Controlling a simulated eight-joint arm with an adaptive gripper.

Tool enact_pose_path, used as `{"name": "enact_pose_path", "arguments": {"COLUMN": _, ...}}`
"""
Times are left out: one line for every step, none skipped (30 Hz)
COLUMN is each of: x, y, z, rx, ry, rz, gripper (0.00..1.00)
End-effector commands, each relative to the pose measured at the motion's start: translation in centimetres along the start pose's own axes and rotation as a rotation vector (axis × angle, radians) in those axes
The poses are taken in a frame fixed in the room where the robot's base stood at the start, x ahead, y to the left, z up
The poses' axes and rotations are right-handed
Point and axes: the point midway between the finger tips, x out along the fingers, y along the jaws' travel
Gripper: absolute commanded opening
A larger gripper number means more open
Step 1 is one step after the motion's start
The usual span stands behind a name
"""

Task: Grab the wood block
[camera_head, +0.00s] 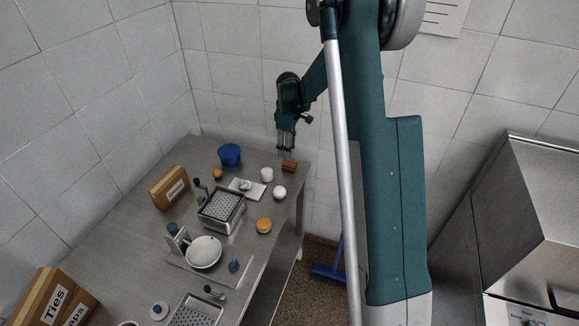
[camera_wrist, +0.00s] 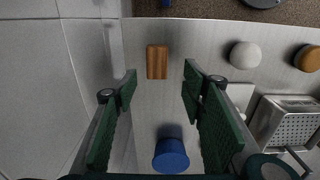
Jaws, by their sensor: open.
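The wood block (camera_head: 289,166) is a small brown block with visible grain. It lies on the metal table near its far right corner in the head view. In the wrist view the wood block (camera_wrist: 157,62) lies ahead of the fingertips, roughly between their lines and a little left of centre. My gripper (camera_head: 286,152) is above the block in the head view. The block appears clear of both fingers.
A blue cup (camera_head: 229,154) stands left of the block. White round items (camera_head: 279,192) and an orange-topped jar (camera_head: 263,225) are nearby. A perforated metal basket (camera_head: 222,207), a white bowl (camera_head: 204,252) and a cardboard box (camera_head: 169,187) stand further along the table (camera_head: 125,240). A wall is behind.

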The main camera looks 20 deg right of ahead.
Motion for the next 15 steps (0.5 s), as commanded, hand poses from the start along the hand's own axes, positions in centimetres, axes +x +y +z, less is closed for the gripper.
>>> {"name": "enact_pose_path", "arguments": {"x": 0.40, "y": 0.24, "z": -0.01, "rx": -0.004, "ry": -0.002, "rz": -0.003, "gripper": 0.41}}
{"name": "enact_pose_path", "arguments": {"x": 0.56, "y": 0.32, "z": -0.01, "rx": -0.007, "ry": -0.003, "rz": -0.004, "gripper": 0.41}}
{"name": "enact_pose_path", "arguments": {"x": 0.74, "y": 0.40, "z": -0.01, "rx": -0.009, "ry": -0.004, "rz": -0.006, "gripper": 0.41}}
{"name": "enact_pose_path", "arguments": {"x": 0.82, "y": 0.44, "z": -0.01, "rx": -0.010, "ry": -0.004, "rz": -0.007, "gripper": 0.41}}
{"name": "enact_pose_path", "arguments": {"x": 0.88, "y": 0.46, "z": -0.01, "rx": -0.011, "ry": -0.004, "rz": -0.007, "gripper": 0.41}}
{"name": "enact_pose_path", "arguments": {"x": 0.92, "y": 0.47, "z": 0.00, "rx": -0.012, "ry": -0.005, "rz": -0.008, "gripper": 0.41}}
{"name": "enact_pose_path", "arguments": {"x": 0.93, "y": 0.47, "z": 0.00, "rx": -0.012, "ry": -0.005, "rz": -0.008, "gripper": 0.41}}
{"name": "enact_pose_path", "arguments": {"x": 0.93, "y": 0.47, "z": 0.01, "rx": -0.012, "ry": -0.005, "rz": -0.008, "gripper": 0.41}}
{"name": "enact_pose_path", "arguments": {"x": 0.92, "y": 0.46, "z": 0.01, "rx": -0.012, "ry": -0.005, "rz": -0.008, "gripper": 0.41}}
{"name": "enact_pose_path", "arguments": {"x": 0.92, "y": 0.46, "z": 0.01, "rx": -0.012, "ry": -0.005, "rz": -0.008, "gripper": 0.41}}
{"name": "enact_pose_path", "arguments": {"x": 0.91, "y": 0.46, "z": 0.01, "rx": -0.012, "ry": -0.005, "rz": -0.008, "gripper": 0.41}}
{"name": "enact_pose_path", "arguments": {"x": 0.91, "y": 0.46, "z": 0.01, "rx": -0.012, "ry": -0.005, "rz": -0.008, "gripper": 0.41}}
{"name": "enact_pose_path", "arguments": {"x": 0.91, "y": 0.46, "z": 0.00, "rx": -0.012, "ry": -0.005, "rz": -0.008, "gripper": 0.41}}
{"name": "enact_pose_path", "arguments": {"x": 0.91, "y": 0.45, "z": 0.00, "rx": -0.012, "ry": -0.005, "rz": -0.008, "gripper": 0.41}}
{"name": "enact_pose_path", "arguments": {"x": 0.96, "y": 0.46, "z": 0.00, "rx": -0.012, "ry": -0.005, "rz": -0.007, "gripper": 0.41}}
